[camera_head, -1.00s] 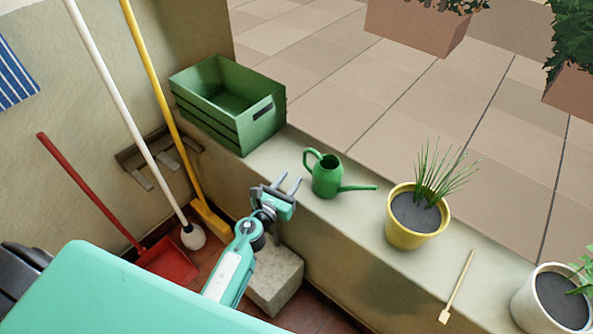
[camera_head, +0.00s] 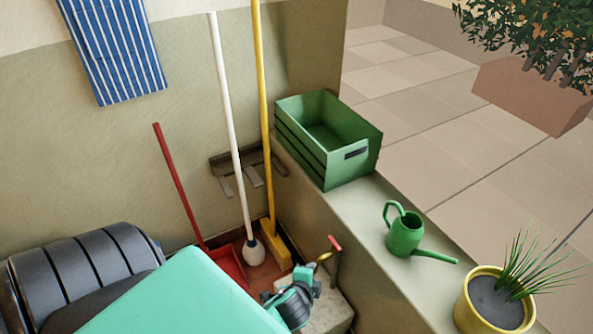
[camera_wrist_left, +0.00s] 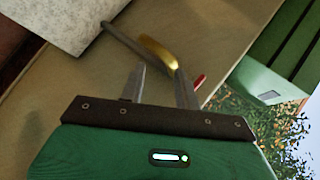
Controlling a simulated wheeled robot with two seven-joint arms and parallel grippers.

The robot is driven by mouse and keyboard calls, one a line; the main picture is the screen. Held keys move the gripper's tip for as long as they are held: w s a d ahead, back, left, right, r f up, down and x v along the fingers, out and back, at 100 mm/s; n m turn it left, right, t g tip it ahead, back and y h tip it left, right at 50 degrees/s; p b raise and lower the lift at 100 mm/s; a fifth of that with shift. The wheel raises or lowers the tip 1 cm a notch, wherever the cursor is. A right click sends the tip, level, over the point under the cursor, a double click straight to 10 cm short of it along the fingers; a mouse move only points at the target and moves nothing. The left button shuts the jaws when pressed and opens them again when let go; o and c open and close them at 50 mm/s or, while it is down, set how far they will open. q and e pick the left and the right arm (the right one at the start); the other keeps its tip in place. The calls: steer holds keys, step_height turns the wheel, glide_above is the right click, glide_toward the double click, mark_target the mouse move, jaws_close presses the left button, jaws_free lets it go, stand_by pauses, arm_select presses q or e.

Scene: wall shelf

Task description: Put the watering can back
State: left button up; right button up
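The green watering can (camera_head: 405,234) stands upright on the pale ledge, its handle toward the upper left and its spout toward the right. My left gripper (camera_head: 318,270) is in front of the ledge, lower than the can and to its left, apart from it. In the left wrist view the two fingers (camera_wrist_left: 158,72) are spread with nothing held between them. A brass tap (camera_wrist_left: 160,52) with a red handle shows just beyond the fingertips. I cannot tell whether they touch it. The can is not in the left wrist view. My right gripper is not in view.
An open green crate (camera_head: 330,140) stands on the ledge (camera_head: 370,205) behind the can. A yellow pot with a grassy plant (camera_head: 495,300) stands to the can's right. A grey block (camera_head: 325,312) is below the tap. Brooms and a red dustpan (camera_head: 227,262) stand at left.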

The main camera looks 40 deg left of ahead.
arm_select(q)
steer(key=s+d+f+n+g+h, duration=0.2)
steer(key=s+d+f+n+g, duration=0.1)
steer(key=s, duration=0.4)
steer(key=s+d+f+n+g+h, duration=0.2)
steer(key=s+d+f+n+g, duration=0.1)
steer(key=s+n, duration=0.3)
steer(key=shift+s+d+f+n+g, duration=0.3)
steer(key=shift+s+d+g, duration=0.45)
steer(key=shift+s, duration=0.3)
steer(key=shift+f, duration=0.1)
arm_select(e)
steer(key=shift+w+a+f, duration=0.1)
